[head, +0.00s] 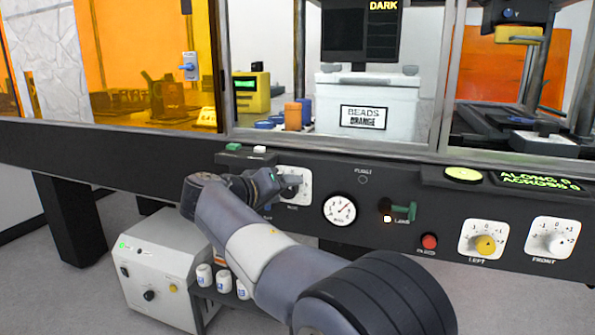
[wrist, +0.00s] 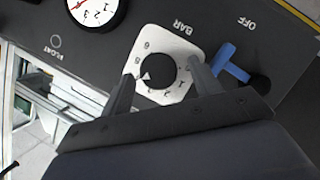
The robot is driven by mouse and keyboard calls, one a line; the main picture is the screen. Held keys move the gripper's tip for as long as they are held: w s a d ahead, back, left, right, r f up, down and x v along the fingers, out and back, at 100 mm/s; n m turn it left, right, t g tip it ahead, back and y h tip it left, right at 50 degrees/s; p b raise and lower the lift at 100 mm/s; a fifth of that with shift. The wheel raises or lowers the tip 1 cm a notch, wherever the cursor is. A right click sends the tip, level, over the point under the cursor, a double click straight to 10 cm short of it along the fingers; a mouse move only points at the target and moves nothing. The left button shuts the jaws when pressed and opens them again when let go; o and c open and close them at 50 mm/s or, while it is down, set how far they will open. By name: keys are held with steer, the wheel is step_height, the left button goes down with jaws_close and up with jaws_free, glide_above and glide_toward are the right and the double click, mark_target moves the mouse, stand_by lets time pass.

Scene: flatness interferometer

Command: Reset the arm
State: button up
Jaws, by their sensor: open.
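My arm reaches across the head view to the black front panel. My gripper (head: 287,183) is at a white dial plate at the panel's left part. In the wrist view my gripper (wrist: 160,72) is open, with one finger on each side of a black knob (wrist: 158,74) on the white plate marked BAR (wrist: 185,52). The knob's white pointer shows toward the left in that view. The fingers look apart from the knob, but I cannot tell how far their tips are from the panel. Nothing is held.
A blue lever (wrist: 232,62) is close beside one finger, near the word OFF. A grey box (head: 158,275) stands below.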

steer(key=n+t+h+p, duration=0.1)
steer(key=n+p, duration=0.1)
steer(key=n, duration=0.3)
steer(key=n+t+h+p, duration=0.1)
steer(key=n+t+p, duration=0.1)
steer(key=n, duration=0.3)
steer(key=f+n+t+h+p, duration=0.1)
steer(key=n+h+p, duration=0.1)
steer(key=n, duration=0.3)
steer(key=shift+w+d+n+p, duration=0.3)
steer(key=shift+n+p, duration=0.1)
steer(key=shift+p, duration=0.35)
steer(key=n+t+p, duration=0.1)
steer(key=n, duration=0.1)
steer(key=n+t+y+p, duration=0.1)
steer(key=n, duration=0.2)
steer(key=shift+f+n+t+y+p, duration=0.15)
steer(key=shift+n+t+y+p, duration=0.25)
steer(key=shift+n, duration=0.5)
steer(key=shift+f+n+t+y+p, duration=0.15)
steer(key=shift+n+t+p, duration=0.3)
steer(key=shift+n, duration=0.45)
steer(key=shift+d, duration=0.1)
